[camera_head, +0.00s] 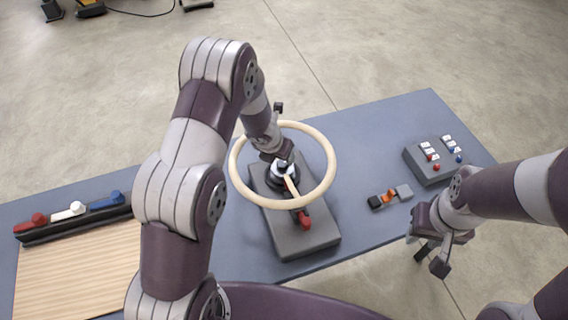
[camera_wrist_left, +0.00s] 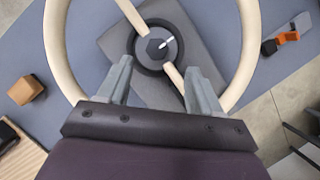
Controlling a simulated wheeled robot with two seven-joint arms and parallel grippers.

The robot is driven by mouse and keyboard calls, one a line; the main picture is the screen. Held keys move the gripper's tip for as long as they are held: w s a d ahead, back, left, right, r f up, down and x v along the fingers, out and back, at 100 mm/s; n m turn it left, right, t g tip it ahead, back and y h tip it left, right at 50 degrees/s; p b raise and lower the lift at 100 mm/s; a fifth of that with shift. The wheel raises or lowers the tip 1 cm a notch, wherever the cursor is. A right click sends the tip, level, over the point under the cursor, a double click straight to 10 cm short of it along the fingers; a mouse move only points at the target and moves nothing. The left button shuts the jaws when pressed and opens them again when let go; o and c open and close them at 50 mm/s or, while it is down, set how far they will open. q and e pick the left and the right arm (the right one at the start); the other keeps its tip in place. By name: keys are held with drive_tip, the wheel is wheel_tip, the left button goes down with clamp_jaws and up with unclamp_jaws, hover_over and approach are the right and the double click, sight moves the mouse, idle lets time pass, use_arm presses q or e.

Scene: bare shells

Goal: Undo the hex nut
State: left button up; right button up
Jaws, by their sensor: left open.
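The hex nut (camera_wrist_left: 157,46) is a dark six-sided piece with a white mark, at the centre of a dark round hub in the left wrist view. A cream ring wheel (camera_head: 333,165) surrounds the hub, with a cream spoke (camera_wrist_left: 174,77) running outward. The wheel stands over a grey block (camera_head: 310,240). My left gripper (camera_wrist_left: 158,68) is open, its two fingers apart on either side of the spoke, near the hub and not closed on the nut. In the head view my left arm partly hides the hub. My right gripper (camera_head: 431,262) hangs off the table's front edge, fingers apart and empty.
A red knob (camera_head: 304,219) is on the block's front. A small orange and grey part (camera_head: 390,195) and a grey button box (camera_head: 432,162) are to the right. A wooden board (camera_head: 70,270) and a rack with coloured handles (camera_head: 75,217) are left. A brown cube (camera_wrist_left: 26,90) shows too.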

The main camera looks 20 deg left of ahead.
sight(282, 163)
use_arm(q)
drive_tip(key=x, duration=0.6)
drive_tip(key=shift+a+f, duration=0.25)
drive_tip(key=shift+f, duration=0.2)
drive_tip(key=shift+w+d+f, duration=0.2)
drive_tip(key=shift+w+f, duration=0.05)
drive_tip(key=shift+f, duration=0.1)
drive_tip(key=shift+s+a, duration=0.1)
drive_tip(key=shift+a, duration=0.05)
drive_tip(key=shift+c, duration=0.6)
drive_tip(key=shift+b, duration=0.3)
drive_tip(key=c, duration=0.9)
